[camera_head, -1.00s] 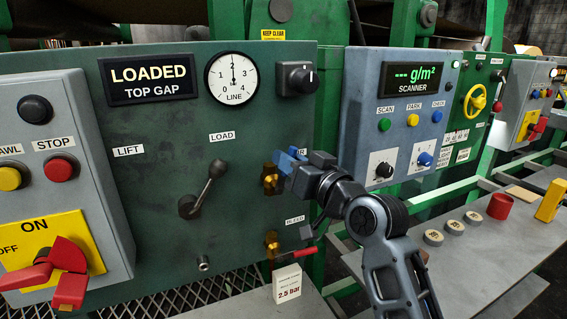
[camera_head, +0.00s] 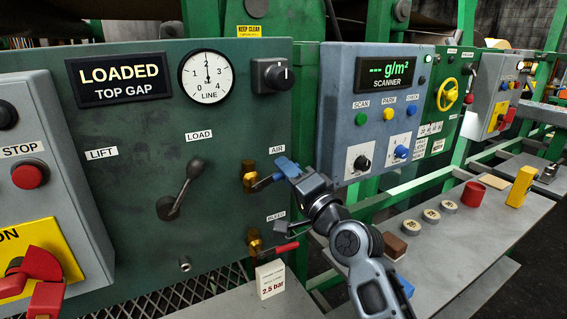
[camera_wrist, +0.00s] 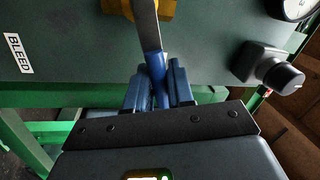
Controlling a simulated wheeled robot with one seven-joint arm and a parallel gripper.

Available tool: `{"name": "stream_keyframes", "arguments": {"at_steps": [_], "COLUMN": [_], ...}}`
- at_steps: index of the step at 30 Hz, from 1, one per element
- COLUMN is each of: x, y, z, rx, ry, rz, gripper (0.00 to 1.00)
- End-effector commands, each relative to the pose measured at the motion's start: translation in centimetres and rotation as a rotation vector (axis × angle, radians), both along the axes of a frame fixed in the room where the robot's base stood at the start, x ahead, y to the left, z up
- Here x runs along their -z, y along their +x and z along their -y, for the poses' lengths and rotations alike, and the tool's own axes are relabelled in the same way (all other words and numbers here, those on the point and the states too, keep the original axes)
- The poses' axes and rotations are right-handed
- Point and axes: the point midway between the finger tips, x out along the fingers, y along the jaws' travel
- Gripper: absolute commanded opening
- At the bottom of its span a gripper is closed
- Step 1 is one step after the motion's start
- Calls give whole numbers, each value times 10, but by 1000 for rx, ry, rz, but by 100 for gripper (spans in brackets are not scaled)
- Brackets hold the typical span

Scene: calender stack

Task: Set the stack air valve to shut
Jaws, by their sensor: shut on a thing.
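The stack air valve (camera_head: 249,176) is a brass body on the green panel, just left of and below the AIR label (camera_head: 277,149). Its lever points right in the head view. In the wrist view the lever's grey arm runs down from the brass body (camera_wrist: 150,8) to a blue grip (camera_wrist: 156,72). My gripper (camera_head: 286,167) has its blue fingers (camera_wrist: 153,88) shut around this blue grip. The fingers hide part of it. The BLEED valve (camera_head: 254,240) below has a red handle (camera_head: 286,247) pointing right, apart from my fingers.
The LIFT/LOAD lever (camera_head: 180,190) stands left of the valve. A dark knob (camera_head: 271,75) is above; it shows right of my fingers in the wrist view (camera_wrist: 272,68). A 2.5 bar card (camera_head: 270,279) stands below. A grey shelf (camera_head: 450,255) holds pucks at right.

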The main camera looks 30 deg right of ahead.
Motion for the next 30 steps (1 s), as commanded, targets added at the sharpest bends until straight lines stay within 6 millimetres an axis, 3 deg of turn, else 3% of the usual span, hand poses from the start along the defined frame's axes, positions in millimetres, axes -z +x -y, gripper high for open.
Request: {"name": "stream_keyframes", "arguments": {"at_steps": [13,30], "x": [18,24], "y": [0,0], "z": [4,5], "rx": [3,2], "ry": [283,351], "rz": [-1,-1], "gripper": [0,0]}}
